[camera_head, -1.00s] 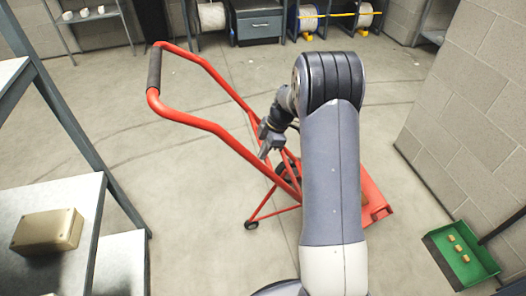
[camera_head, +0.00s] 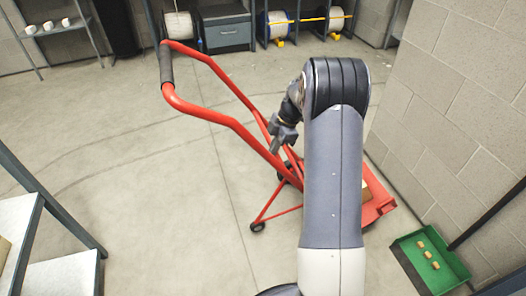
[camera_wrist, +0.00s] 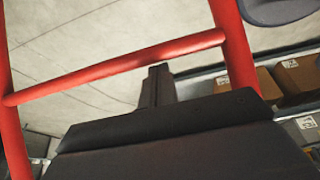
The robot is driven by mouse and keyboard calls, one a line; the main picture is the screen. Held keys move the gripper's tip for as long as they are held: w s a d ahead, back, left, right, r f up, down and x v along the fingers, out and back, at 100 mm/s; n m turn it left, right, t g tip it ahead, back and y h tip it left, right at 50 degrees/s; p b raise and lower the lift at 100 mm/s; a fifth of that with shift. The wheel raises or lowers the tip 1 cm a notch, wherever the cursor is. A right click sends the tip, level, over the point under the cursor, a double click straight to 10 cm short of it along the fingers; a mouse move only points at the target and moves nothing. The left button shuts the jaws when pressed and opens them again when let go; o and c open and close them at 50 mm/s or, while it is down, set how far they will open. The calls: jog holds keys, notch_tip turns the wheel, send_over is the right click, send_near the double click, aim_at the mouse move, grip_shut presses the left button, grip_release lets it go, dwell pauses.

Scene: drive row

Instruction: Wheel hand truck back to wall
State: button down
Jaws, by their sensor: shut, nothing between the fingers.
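The red hand truck (camera_head: 212,117) stands tilted back beside my arm, its dark grip at the upper left and its small rear wheels on the floor. Its toe plate (camera_head: 380,207) shows right of my arm, with a brown item partly hidden there. My gripper (camera_head: 274,148) is shut and empty, close to the truck's upper rails; I cannot tell if it touches them. In the wrist view the shut fingers (camera_wrist: 157,73) point toward a red crossbar (camera_wrist: 120,66) between two red side rails.
A block wall (camera_head: 450,100) rises at the right. A green tray (camera_head: 405,265) with several small pieces lies at its foot. A metal shelf (camera_head: 60,275) stands at the lower left. Cable spools (camera_head: 276,22) and a grey cabinet (camera_head: 225,30) line the back. The floor at left centre is clear.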

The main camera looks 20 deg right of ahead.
jog(key=d+p, duration=0.1)
jog(key=d, duration=1.5)
jog(key=shift+d+p, duration=0.15)
jog(key=shift+p, duration=0.15)
